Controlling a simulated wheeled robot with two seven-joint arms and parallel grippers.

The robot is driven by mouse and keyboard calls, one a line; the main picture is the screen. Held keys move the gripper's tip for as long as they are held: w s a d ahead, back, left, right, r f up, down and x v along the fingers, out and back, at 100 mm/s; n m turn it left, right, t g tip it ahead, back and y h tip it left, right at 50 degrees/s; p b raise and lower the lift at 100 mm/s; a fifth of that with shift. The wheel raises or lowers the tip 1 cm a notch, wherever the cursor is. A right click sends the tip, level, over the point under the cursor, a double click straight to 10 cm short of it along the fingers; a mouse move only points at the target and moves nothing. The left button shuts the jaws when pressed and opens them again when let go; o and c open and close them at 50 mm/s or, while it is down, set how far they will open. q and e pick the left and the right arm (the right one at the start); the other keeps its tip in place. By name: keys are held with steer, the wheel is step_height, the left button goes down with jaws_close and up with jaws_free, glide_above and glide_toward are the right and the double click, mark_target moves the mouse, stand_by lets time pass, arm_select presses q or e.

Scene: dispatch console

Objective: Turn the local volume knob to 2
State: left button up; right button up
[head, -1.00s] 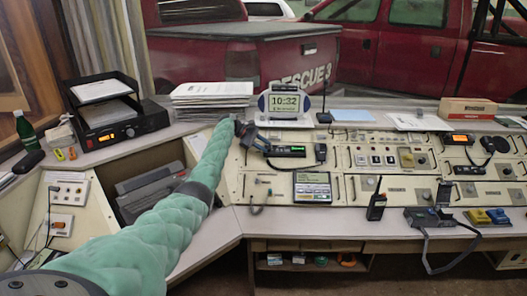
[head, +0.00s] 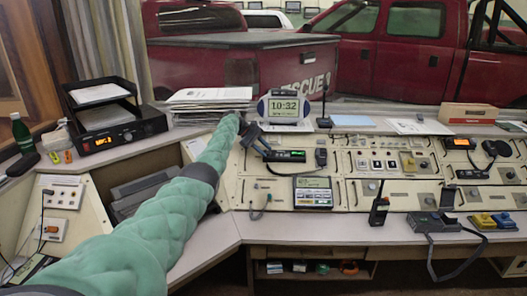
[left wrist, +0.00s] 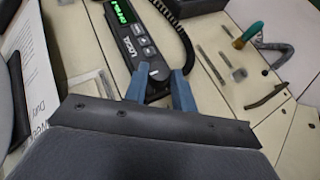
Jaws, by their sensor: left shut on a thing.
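The local volume knob (left wrist: 157,73) is a small dark knob with a pale pointer mark, at the near end of a black unit (left wrist: 128,35) labelled "LOCAL" with a green display. That unit also shows in the head view (head: 288,156), set in the cream console. My left gripper (left wrist: 158,84) has its two blue fingers on either side of the knob and is shut on it. In the head view my left gripper (head: 254,141) reaches the unit's left end, and the knob is hidden there. The number the knob points to is too small to read. My right gripper is not in view.
A handset with a coiled cord (left wrist: 183,25) lies beside the unit. A screen panel (head: 313,192) and small levers sit below it on the console. A clock (head: 284,107) and a paper stack (head: 208,96) stand behind.

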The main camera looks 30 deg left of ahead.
arm_select(q)
steer(key=shift+f, duration=0.15)
steer(key=o, duration=0.7)
